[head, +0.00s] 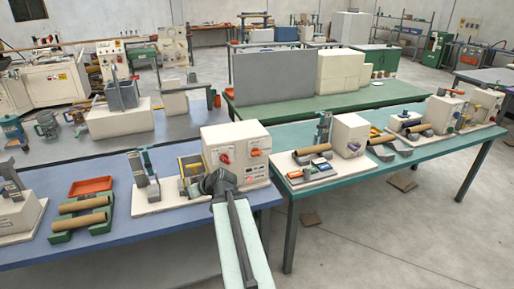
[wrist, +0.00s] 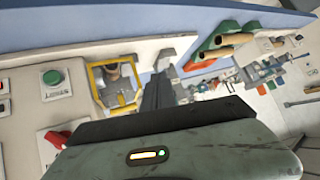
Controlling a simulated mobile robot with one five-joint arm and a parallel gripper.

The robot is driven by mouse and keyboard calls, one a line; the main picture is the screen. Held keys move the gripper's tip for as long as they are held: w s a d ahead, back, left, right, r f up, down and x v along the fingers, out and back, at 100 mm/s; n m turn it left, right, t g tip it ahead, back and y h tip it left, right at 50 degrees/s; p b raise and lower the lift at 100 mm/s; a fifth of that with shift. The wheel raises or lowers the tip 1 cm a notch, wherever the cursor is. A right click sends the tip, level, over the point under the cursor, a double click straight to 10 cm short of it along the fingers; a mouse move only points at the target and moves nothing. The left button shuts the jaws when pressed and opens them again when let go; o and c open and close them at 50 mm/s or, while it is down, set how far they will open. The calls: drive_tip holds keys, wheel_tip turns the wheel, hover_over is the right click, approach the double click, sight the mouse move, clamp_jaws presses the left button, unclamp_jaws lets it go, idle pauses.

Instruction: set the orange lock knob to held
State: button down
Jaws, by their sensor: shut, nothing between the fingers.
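A cream control box (head: 232,138) stands on the blue table. An orange knob (head: 257,153) sticks out of the right part of its front, with a red knob (head: 224,158) to its left. My gripper (head: 218,182) is in front of the box's lower left part, apart from the orange knob. In the wrist view my gripper (wrist: 156,88) is shut and empty, pointing along the bench. A red knob (wrist: 57,138) and a green button (wrist: 52,78) show on the panel at left there. I cannot make out the orange knob's setting.
A yellow-framed unit (wrist: 117,82) stands beside the box, close to my fingers. Brown tubes on green cradles (head: 82,222) and a red tray (head: 91,186) lie to the left. A green table (head: 400,160) with more equipment adjoins at right.

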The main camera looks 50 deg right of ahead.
drive_tip(key=s+d+r+m+h, duration=0.1)
drive_tip(key=s+d+r+h, duration=0.1)
drive_tip(key=s+d, duration=0.3)
drive_tip(key=s+d+r+m+t+h+p, duration=0.1)
drive_tip(key=s+d+r, duration=0.4)
drive_tip(key=d, duration=0.7)
drive_tip(key=s+d+r+m+t+h, duration=0.1)
drive_tip(key=s+d+r+h, duration=0.3)
drive_tip(key=d, duration=0.5)
drive_tip(key=shift+s+d+m+h, duration=0.2)
drive_tip(key=shift+s+m+h, duration=0.5)
drive_tip(key=shift+s, duration=0.4)
drive_tip(key=shift+w, duration=0.1)
